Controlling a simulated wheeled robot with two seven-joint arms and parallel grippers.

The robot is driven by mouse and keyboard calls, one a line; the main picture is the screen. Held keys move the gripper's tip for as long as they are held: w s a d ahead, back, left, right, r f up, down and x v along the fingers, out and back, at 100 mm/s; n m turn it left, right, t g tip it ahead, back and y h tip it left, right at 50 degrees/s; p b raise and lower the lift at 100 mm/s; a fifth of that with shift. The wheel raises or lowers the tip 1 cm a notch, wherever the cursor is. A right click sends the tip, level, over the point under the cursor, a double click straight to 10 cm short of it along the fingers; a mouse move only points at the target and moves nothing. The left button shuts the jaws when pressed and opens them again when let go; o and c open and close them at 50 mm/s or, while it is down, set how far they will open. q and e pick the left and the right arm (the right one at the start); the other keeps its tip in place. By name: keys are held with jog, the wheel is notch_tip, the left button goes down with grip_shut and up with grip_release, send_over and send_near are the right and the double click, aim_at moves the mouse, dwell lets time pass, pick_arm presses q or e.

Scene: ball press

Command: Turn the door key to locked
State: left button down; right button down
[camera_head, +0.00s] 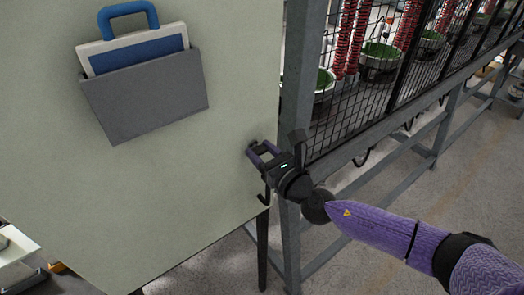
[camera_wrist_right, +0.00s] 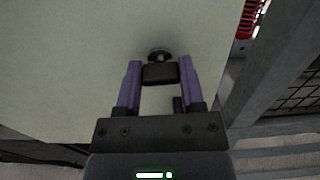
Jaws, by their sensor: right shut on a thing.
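My right gripper (camera_head: 262,152) reaches the right part of a pale green panel, close to the grey post. In the right wrist view, its two purple fingers (camera_wrist_right: 159,76) are shut on the dark head of the door key (camera_wrist_right: 159,74). Just beyond the key head is a round dark lock (camera_wrist_right: 159,55) on the pale panel (camera_wrist_right: 80,60). The key head looks wide and flat across the fingers in that view. In the head view the key is too small and too covered to make out. My left gripper is not in view.
A grey pocket (camera_head: 145,100) holding a blue and white clipboard-like item (camera_head: 135,50) is on the panel (camera_head: 190,190). A grey post (camera_head: 298,90) stands beside my right gripper. Black mesh fencing (camera_head: 350,120) runs right, with green bowls and red coils behind. Open floor lies at the lower right.

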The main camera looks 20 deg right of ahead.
jog(key=shift+m, duration=0.3)
jog(key=m+b, duration=0.1)
jog(key=m, duration=0.2)
jog(key=shift+m, duration=0.3)
jog(key=m, duration=0.4)
jog(key=shift+d+m, duration=0.1)
jog(key=shift+m, duration=0.2)
jog(key=m, duration=0.4)
jog(key=shift+m, duration=0.3)
jog(key=shift+f+m+p, duration=0.15)
jog(key=shift+m+p, duration=0.4)
jog(key=shift+m, duration=1.65)
jog(key=shift+c, duration=1)
grip_release()
